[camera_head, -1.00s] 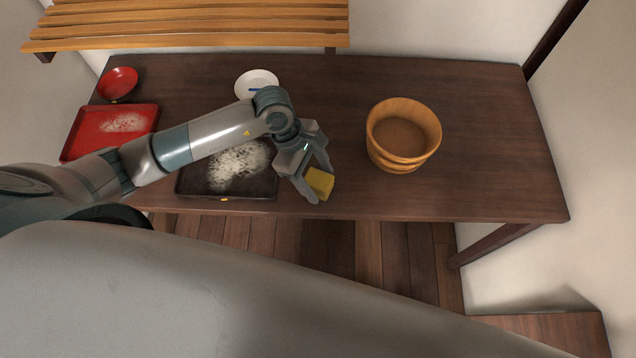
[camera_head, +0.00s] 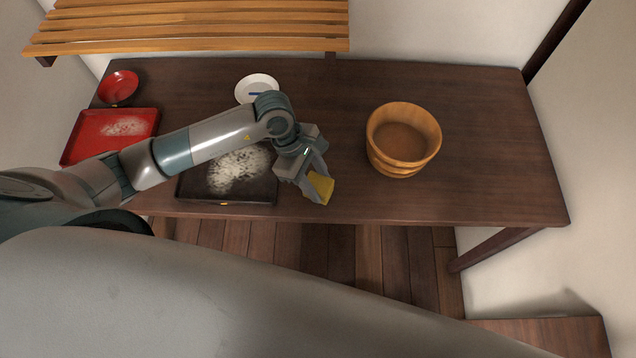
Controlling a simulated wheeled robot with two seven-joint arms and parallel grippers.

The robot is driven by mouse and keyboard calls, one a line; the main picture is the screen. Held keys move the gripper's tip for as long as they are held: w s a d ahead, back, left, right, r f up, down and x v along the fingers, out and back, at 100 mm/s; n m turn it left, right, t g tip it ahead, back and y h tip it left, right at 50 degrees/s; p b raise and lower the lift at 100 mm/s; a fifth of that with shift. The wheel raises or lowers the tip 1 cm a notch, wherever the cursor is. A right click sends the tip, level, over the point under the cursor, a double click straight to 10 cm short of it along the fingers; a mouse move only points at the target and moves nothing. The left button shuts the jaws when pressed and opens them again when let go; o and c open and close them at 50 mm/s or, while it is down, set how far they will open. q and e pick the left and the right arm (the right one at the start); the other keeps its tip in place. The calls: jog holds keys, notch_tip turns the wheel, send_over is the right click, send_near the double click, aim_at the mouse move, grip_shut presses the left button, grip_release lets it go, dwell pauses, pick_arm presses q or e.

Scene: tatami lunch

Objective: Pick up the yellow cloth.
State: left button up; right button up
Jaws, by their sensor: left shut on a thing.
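The yellow cloth (camera_head: 321,187) is a small folded block near the front edge of the dark wooden table (camera_head: 480,150). My left gripper (camera_head: 319,190) reaches it from the upper left and is shut on it. The fingers cover part of the cloth. I cannot tell whether the cloth touches the tabletop. My right gripper is not in view.
A wooden tub (camera_head: 428,148) stands right of the cloth. A dark tray with white smears (camera_head: 262,190) lies under my left arm. A red tray (camera_head: 84,146), a red bowl (camera_head: 119,86) and a white plate (camera_head: 257,79) are further left. The table's right side is clear.

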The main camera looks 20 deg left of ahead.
aim_at(326, 186)
pick_arm(q)
jog(key=shift+r, duration=0.55)
notch_tip(326, 186, up, 4)
jog(key=shift+f+p, duration=0.15)
jog(key=shift+p, duration=1)
jog(key=s+d+r+p, duration=0.4)
jog(key=s+d+r, duration=0.2)
jog(key=s+d, duration=0.2)
jog(key=shift+s, duration=0.35)
